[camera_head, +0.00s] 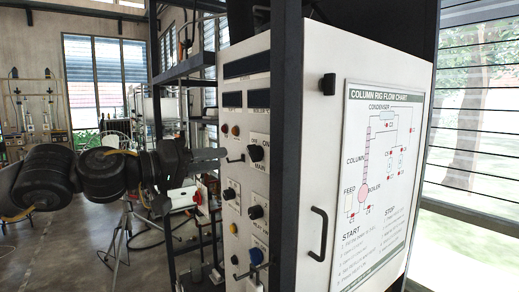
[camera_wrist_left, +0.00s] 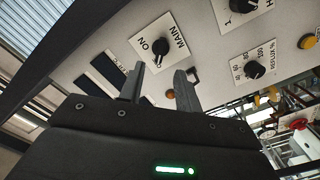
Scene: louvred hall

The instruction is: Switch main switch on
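The main switch (camera_wrist_left: 157,48) is a black rotary knob on a white plate marked MAIN and ON. It also shows on the cabinet's panel in the head view (camera_head: 256,152), near the dark post. My left gripper (camera_head: 218,156) reaches in from the left, level with the switch. In the left wrist view its two fingers (camera_wrist_left: 159,68) are spread with nothing between them. The knob appears just past the fingertips, roughly centred between them; I see no clear contact. Which way the knob points is hard to tell. My right gripper is not in view.
A dark upright post (camera_head: 286,130) stands close right of the switch. The cabinet door has a black handle (camera_head: 318,234) and a flow chart (camera_head: 378,170).

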